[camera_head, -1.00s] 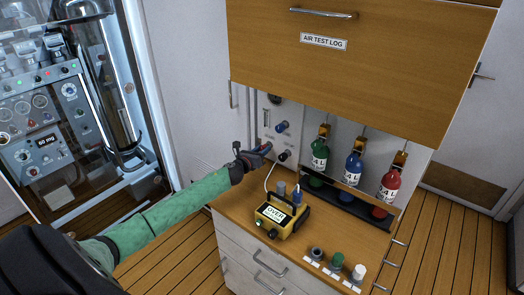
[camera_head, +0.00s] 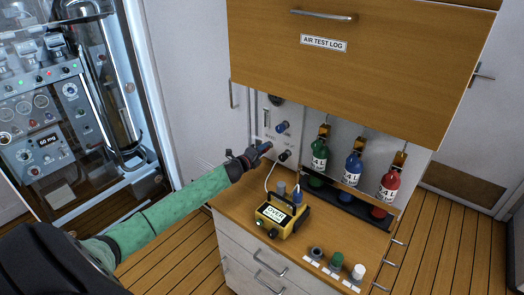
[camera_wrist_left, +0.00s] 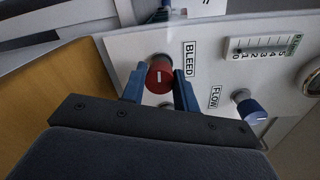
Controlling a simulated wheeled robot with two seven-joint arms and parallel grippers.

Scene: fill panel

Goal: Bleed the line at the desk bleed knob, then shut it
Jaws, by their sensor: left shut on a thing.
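The bleed knob (camera_wrist_left: 159,78) is red with a white mark and sits beside the BLEED label in the left wrist view. My left gripper (camera_wrist_left: 160,88) is shut on it, one blue finger on each side. In the head view my left gripper (camera_head: 264,148) is at the lower left of the fill panel (camera_head: 295,126), and it hides the red knob there. My right gripper is not in view.
A blue flow knob (camera_wrist_left: 250,110) and a gauge scale (camera_wrist_left: 264,47) are close to the bleed knob. A yellow analyser (camera_head: 280,215) stands on the desk (camera_head: 240,200) below my arm. Green (camera_head: 320,155), blue (camera_head: 353,167) and red (camera_head: 389,186) bottles stand to the right.

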